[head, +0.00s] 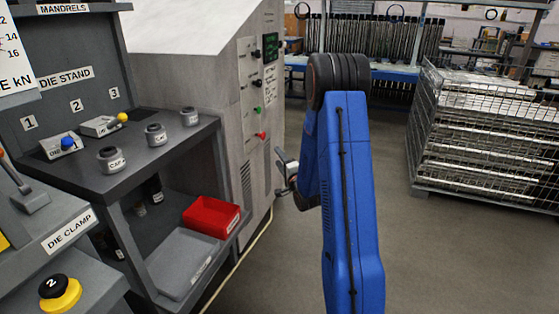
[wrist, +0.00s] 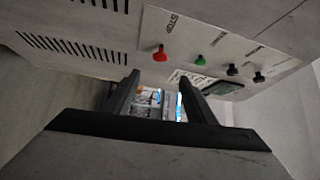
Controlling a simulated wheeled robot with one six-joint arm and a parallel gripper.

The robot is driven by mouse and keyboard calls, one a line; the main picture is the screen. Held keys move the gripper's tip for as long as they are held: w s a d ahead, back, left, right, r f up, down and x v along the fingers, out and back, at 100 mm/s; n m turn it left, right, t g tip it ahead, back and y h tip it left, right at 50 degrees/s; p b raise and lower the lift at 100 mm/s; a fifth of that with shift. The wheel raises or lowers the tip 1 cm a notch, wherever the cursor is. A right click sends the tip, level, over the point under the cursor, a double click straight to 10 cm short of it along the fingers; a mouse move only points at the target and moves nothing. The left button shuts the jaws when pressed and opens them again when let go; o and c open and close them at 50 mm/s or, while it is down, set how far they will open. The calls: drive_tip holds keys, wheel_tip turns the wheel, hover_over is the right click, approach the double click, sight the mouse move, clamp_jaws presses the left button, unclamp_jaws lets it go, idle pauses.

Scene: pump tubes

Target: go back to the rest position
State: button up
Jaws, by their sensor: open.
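My gripper (head: 285,172) is partly hidden behind my blue arm in the head view. It hangs beside the grey machine cabinet, apart from it. In the wrist view my gripper (wrist: 156,88) shows two dark fingers standing apart, with nothing held between them. The cabinet's control panel (wrist: 215,50) is beyond the fingertips, with a red knob (wrist: 160,53), a green knob (wrist: 200,60) and two dark knobs.
The die stand (head: 150,155) at left bears several small dies and two blocks with blue and yellow knobs. A red bin (head: 211,216) sits on its lower shelf. A wire cage (head: 480,135) stands at right. The floor (head: 440,260) between is clear.

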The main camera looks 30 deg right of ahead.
drive_tip(key=shift+a+r, duration=0.1)
idle(0.4)
drive_tip(key=s+a+r+n+g, duration=0.7)
drive_tip(key=s+a+r+n, duration=0.1)
drive_tip(key=s+a+r, duration=0.4)
drive_tip(key=s+a+n+g, duration=0.2)
drive_tip(key=s+a+n, duration=0.1)
drive_tip(key=s, duration=0.9)
drive_tip(key=s+a+n+g+y, duration=0.1)
drive_tip(key=s+a, duration=0.4)
drive_tip(key=s, duration=0.7)
drive_tip(key=s+a+n+g+y, duration=0.1)
drive_tip(key=s+a+n+g, duration=0.3)
drive_tip(key=s, duration=0.8)
drive_tip(key=shift+a+f+n, duration=0.15)
drive_tip(key=shift+f+n, duration=0.2)
drive_tip(key=shift+n, duration=0.65)
drive_tip(key=shift+s, duration=0.1)
